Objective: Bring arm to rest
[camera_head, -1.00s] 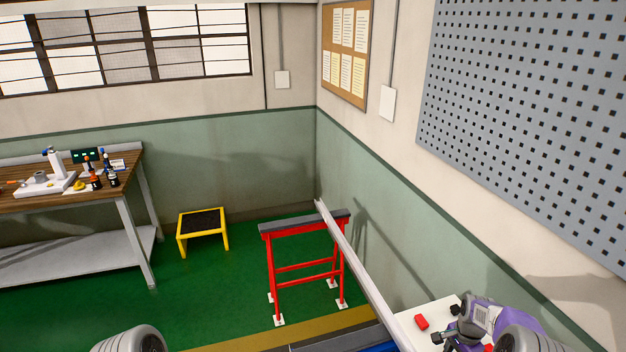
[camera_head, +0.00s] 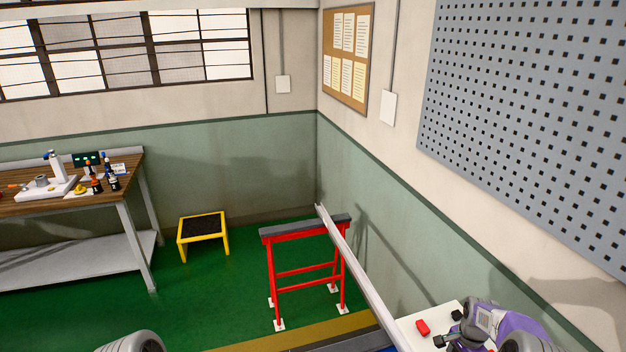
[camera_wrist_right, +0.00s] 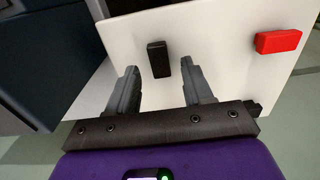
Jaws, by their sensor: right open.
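My right arm, purple and grey, is at the lower right of the head view, with its gripper (camera_head: 446,341) low over a white surface (camera_head: 413,325). In the right wrist view the right gripper (camera_wrist_right: 160,82) has its two grey fingers apart. A black block (camera_wrist_right: 158,59) shows between and just beyond the fingertips; nothing is held. A red block (camera_wrist_right: 278,41) lies on the white surface to the right, apart from the fingers. It also shows in the head view (camera_head: 423,327). My left gripper is out of view; only a rounded grey part of my arm shows at the bottom left.
A long metal profile (camera_head: 365,275) rests on a red stand (camera_head: 306,271) and runs toward the white surface. A yellow step stool (camera_head: 202,234) and a workbench (camera_head: 135,190) with small items stand at the left. Green floor between them is clear. A wall closes the right side.

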